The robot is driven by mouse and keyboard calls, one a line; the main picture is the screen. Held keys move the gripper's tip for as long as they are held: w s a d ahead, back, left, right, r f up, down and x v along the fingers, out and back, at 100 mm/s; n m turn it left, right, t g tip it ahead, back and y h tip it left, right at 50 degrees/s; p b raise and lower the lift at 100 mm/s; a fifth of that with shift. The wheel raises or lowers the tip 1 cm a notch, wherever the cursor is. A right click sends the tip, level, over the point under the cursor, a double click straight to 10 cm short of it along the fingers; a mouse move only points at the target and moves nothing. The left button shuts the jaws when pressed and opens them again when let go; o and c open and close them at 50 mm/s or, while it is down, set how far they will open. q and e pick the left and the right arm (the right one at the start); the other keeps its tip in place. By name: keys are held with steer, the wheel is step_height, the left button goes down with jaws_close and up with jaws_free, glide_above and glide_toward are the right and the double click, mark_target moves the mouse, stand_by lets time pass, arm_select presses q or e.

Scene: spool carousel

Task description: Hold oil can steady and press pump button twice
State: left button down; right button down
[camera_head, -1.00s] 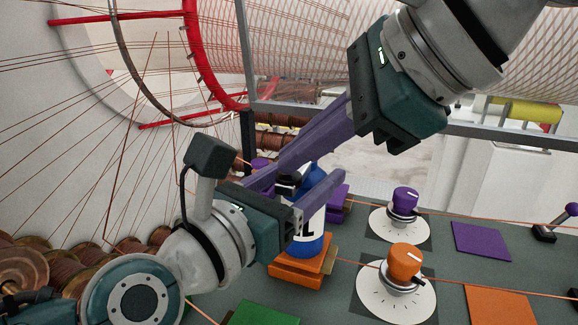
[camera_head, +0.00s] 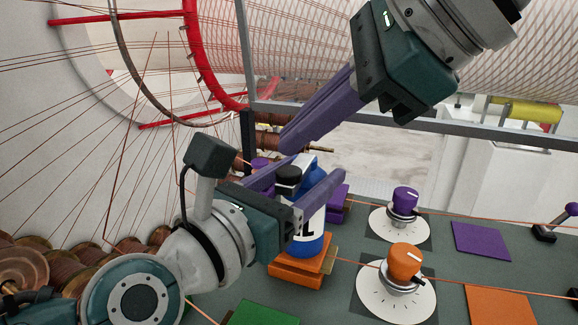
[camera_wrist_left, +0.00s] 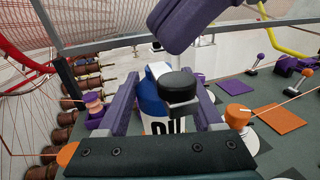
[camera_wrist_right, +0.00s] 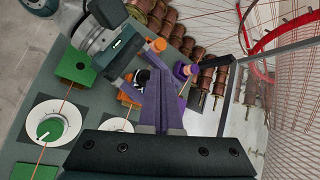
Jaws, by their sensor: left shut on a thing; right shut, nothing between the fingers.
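The oil can (camera_head: 308,238) is blue and white with dark lettering and stands upright on an orange block (camera_head: 296,271). Its black pump button (camera_head: 288,178) is on top, and also shows in the left wrist view (camera_wrist_left: 179,84). My left gripper (camera_head: 318,170) is shut on the can, a purple finger on either side of its upper body. My right gripper (camera_head: 286,142) is shut and empty, its fingertips above the button and apart from it. In the right wrist view its fingers (camera_wrist_right: 160,70) hide part of the can.
A purple dial (camera_head: 404,202) and an orange dial (camera_head: 404,263) stand on the panel right of the can. Purple (camera_head: 481,240) and orange (camera_head: 500,304) squares lie further right. Copper spools and taut wires fill the left side. A grey rail (camera_head: 400,120) runs behind.

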mark_target(301, 173)
steer(key=shift+r, duration=2.45)
stand_by(0.5)
step_height(301, 173, up, 4)
steer(key=shift+f, duration=0.1)
stand_by(0.4)
steer(key=shift+f, duration=4.4)
steer(key=shift+f, duration=0.2)
steer(key=shift+f, duration=0.25)
